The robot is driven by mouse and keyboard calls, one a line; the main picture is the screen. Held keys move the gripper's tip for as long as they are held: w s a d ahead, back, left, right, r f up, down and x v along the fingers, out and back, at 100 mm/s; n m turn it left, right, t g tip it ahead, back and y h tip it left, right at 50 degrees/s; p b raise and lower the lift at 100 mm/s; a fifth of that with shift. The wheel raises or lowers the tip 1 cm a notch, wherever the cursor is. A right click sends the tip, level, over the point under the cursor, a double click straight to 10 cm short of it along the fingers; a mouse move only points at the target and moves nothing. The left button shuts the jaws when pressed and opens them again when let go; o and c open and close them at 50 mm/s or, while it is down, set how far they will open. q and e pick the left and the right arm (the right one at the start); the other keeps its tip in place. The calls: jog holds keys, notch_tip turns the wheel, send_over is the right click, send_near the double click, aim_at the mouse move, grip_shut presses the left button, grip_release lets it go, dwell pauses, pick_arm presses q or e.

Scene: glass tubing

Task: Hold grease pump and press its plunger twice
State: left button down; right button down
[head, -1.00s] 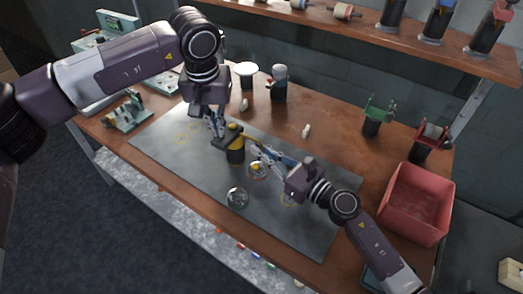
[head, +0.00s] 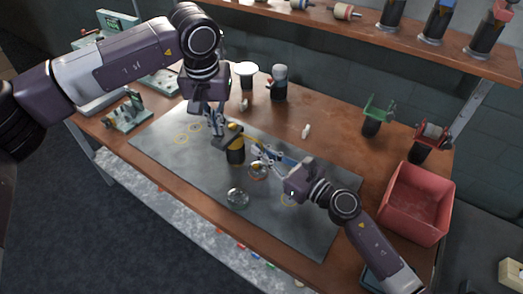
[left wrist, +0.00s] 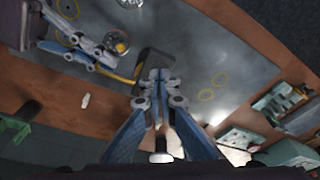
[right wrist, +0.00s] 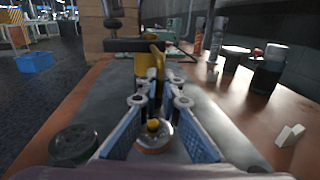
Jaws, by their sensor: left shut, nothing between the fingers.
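The grease pump (head: 235,152) stands on the grey mat (head: 300,228), with a yellow body, black top and yellow hose. In the left wrist view its black top (left wrist: 152,63) is close beyond my left fingertips. My left gripper (head: 218,131) points down beside the pump's top, shut and empty. My right gripper (head: 256,152) reaches in from the right at the pump's hose side. In the right wrist view its fingertips (right wrist: 154,78) come close together in front of the yellow body (right wrist: 147,66). Whether they grip the body or hose is unclear.
A glass dish (head: 238,198) lies in front of the pump, and another round dish (head: 257,171) is under my right fingers. Dark bottles (head: 279,83) stand behind, and a red bin (head: 415,203) is at the right. The mat's left part is clear.

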pick_arm(q)
jog(key=shift+f, duration=0.55)
jog(key=shift+r, duration=0.8)
jog(key=shift+r, duration=0.1)
jog(key=shift+r, duration=2.9)
jog(key=shift+r, duration=0.1)
notch_tip(320, 180, up, 12)
jog(key=s, duration=0.2)
jog(key=shift+s+a+f, duration=0.15)
jog(key=shift+f, duration=0.05)
